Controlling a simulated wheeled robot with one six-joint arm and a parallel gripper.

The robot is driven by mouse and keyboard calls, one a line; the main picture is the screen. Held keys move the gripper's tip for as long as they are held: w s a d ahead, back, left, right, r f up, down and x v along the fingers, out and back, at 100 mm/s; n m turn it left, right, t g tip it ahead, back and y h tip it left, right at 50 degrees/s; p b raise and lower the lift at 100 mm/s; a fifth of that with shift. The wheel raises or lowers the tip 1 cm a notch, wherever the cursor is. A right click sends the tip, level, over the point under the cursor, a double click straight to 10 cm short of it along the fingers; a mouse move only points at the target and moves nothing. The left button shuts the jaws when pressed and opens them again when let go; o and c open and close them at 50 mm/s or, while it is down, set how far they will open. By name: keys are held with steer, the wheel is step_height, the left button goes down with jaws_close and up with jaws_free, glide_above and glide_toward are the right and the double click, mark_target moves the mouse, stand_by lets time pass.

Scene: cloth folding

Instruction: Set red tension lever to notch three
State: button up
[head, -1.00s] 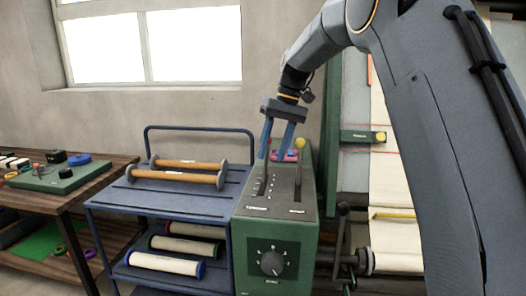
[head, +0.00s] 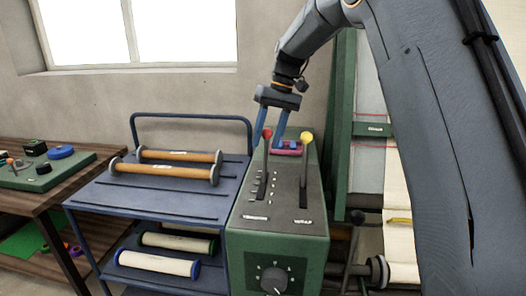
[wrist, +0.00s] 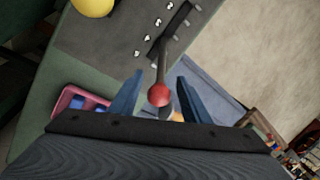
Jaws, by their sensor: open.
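The red tension lever (head: 266,135) stands up from a slot beside a row of notch marks (head: 256,190) on top of the green and grey control box (head: 235,225). In the wrist view its red knob (wrist: 159,95) sits between the two blue fingers of my gripper (wrist: 155,97), with space on either side. In the head view my gripper (head: 272,143) points down over the box, open, its fingers around the knob. I cannot read which notch the lever is at. A yellow-knobbed lever (head: 306,139) stands to the right in its own slot.
A pink tray with blue pieces (head: 287,148) lies at the box's back. A dial (head: 273,279) is on the front face. A blue cart (head: 90,200) with spools stands left, a wooden bench (head: 30,205) beyond it. A loom with cloth (head: 400,200) stands right.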

mark_target(265, 146)
steer(key=shift+p+x, duration=0.45)
steer(key=shift+x, duration=2.1)
jaws_close()
